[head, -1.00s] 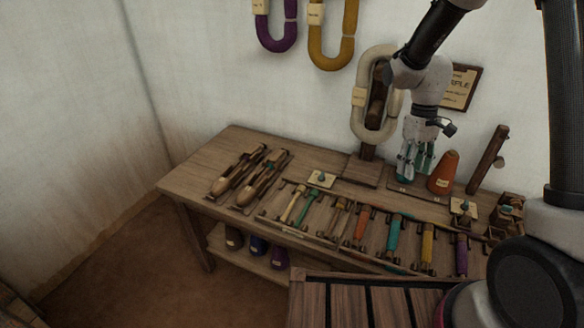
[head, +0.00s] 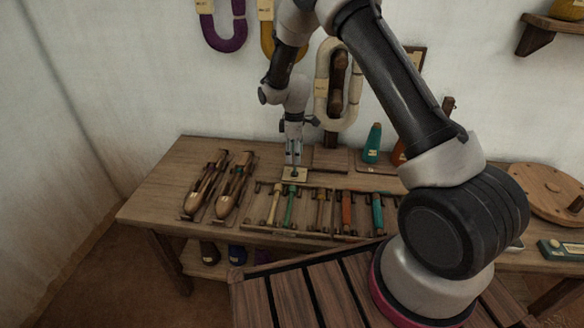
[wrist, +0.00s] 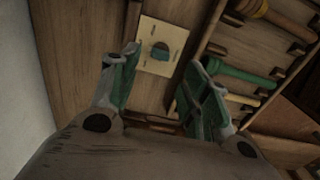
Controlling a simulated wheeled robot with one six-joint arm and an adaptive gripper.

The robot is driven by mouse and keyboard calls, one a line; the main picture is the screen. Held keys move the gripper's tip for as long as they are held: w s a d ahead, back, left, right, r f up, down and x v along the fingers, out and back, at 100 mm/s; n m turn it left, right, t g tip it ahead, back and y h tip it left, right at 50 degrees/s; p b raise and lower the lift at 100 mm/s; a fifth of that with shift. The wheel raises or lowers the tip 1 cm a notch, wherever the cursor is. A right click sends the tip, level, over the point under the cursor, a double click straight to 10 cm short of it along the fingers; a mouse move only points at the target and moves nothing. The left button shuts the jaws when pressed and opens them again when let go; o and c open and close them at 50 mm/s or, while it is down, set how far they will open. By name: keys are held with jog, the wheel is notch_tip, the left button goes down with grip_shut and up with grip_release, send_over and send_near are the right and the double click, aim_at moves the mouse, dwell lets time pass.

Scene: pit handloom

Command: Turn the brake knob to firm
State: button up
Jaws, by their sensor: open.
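The brake knob (wrist: 159,50) is a small teal knob on a cream plate (wrist: 150,67) with markings too small to read. In the head view the cream plate (head: 295,174) lies on the bench behind the rack of tools. My gripper (head: 293,160) points down just above the plate there. In the wrist view my gripper (wrist: 157,77) has its two green-lined fingers spread apart, with the knob beyond them and between their lines. The fingers appear clear of the knob. Which setting the knob points to cannot be read.
A rack with green (head: 289,207) and orange (head: 347,210) handled tools lies in front of the plate. Two wooden shuttles (head: 205,187) lie to its left. A cream skein (head: 322,85) hangs on a post behind. A teal cone (head: 372,143) stands to the right.

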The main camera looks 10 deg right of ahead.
aim_at(295, 169)
notch_tip(295, 169, down, 7)
jog(key=shift+d+r, duration=0.1)
jog(key=shift+r, duration=0.1)
jog(key=shift+c, duration=0.4)
jog(key=c, duration=0.9)
